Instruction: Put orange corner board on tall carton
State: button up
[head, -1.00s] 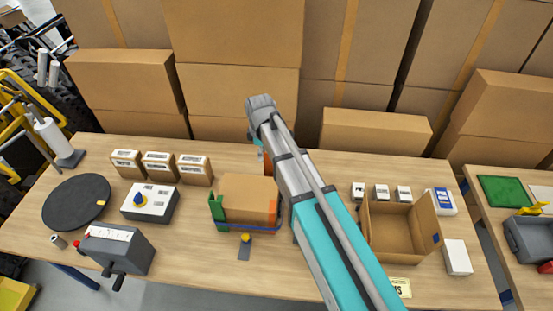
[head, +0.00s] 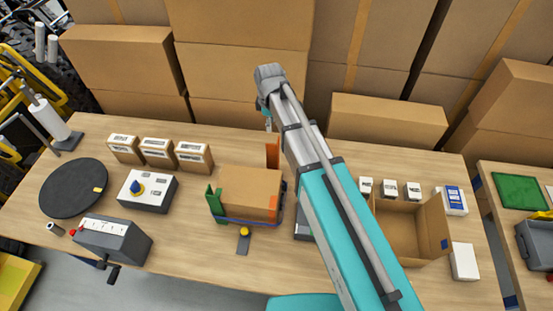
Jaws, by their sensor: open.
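The tall carton (head: 250,188) is a brown box near the middle of the table. Green corner pieces (head: 214,203) stand at its left side and a blue strap runs low around it. An orange corner board (head: 272,153) stands upright behind the carton's back right corner; I cannot tell whether it touches the carton. Another orange piece (head: 273,208) shows at the carton's front right corner. My gripper (head: 268,124) is small and partly hidden by my arm. It is open, just above the upright orange board in the picture, with nothing seen in it.
Three small cartons (head: 158,152), a white-topped control box (head: 147,190), a black round turntable (head: 72,187) and a grey crank device (head: 115,241) stand left. An open box (head: 408,230) stands right of my arm. Large cartons (head: 388,121) are stacked behind the table.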

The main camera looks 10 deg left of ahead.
jog(key=b, duration=0.9)
send_near(272, 149)
jog(key=f, duration=0.5)
jog(key=shift+w+a, duration=0.15)
jog(key=shift+a, duration=0.05)
jog(key=shift+f, duration=0.15)
jog(key=shift+d+f+b, duration=0.15)
jog(key=shift+f+b, duration=2.25)
jog(key=shift+f, duration=0.1)
grip_shut()
